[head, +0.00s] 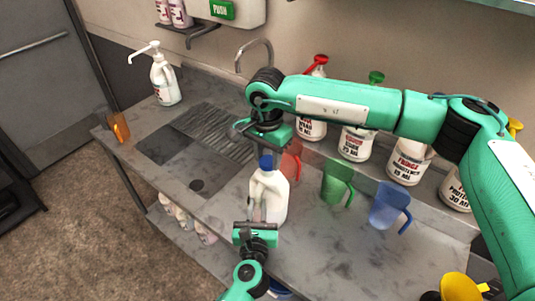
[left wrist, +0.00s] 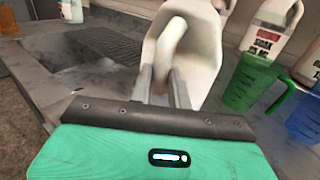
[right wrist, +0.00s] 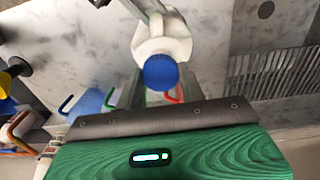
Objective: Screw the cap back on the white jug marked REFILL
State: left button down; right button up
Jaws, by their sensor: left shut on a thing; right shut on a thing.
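The white jug (head: 270,197) stands upright on the grey counter beside the sink. No REFILL marking shows on the sides I see. My left gripper (head: 260,220) is shut on the jug's handle; in the left wrist view the fingers (left wrist: 161,75) are on the white handle (left wrist: 172,38). The blue cap (head: 265,162) is at the top of the jug's neck. My right gripper (head: 266,150) comes from above and is shut on the cap, which sits between its fingers in the right wrist view (right wrist: 160,72). I cannot tell whether the threads are engaged.
Red (head: 291,160), green (head: 337,184) and blue (head: 389,206) measuring jugs stand to the right. Several labelled white bottles (head: 355,143) line the back. A white pump bottle (head: 164,80) and an orange cup (head: 119,127) stand at the left. A yellow funnel-like thing (head: 460,288) is at lower right.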

jog(key=shift+f, duration=0.55)
dwell(0.4)
